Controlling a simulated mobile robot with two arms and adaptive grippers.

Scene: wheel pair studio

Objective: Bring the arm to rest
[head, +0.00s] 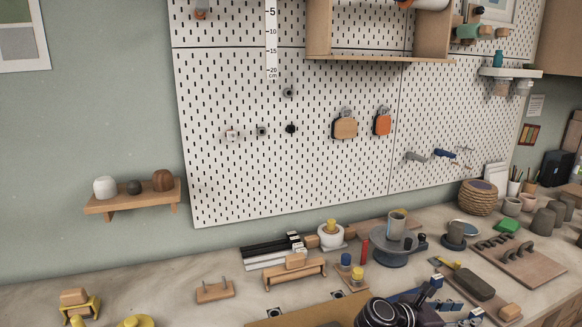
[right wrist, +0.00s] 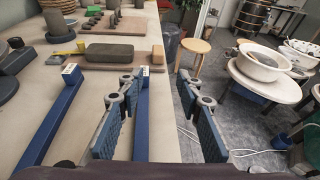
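My right gripper (head: 450,302) is at the bottom right of the head view, over the front of the workbench (head: 222,268). In the right wrist view the gripper (right wrist: 160,112) has its two blue-padded fingers wide apart. Nothing is held between them; a long blue bar (right wrist: 141,110) shows lower down in the gap. My left gripper is not in view.
A dark green block (right wrist: 110,52) and a blue bar (right wrist: 52,115) lie near the right gripper. A grey turntable (head: 390,258) with a cup stands further back. Pegboard (head: 230,180) backs the bench. Floor (right wrist: 225,90) lies beyond its right edge.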

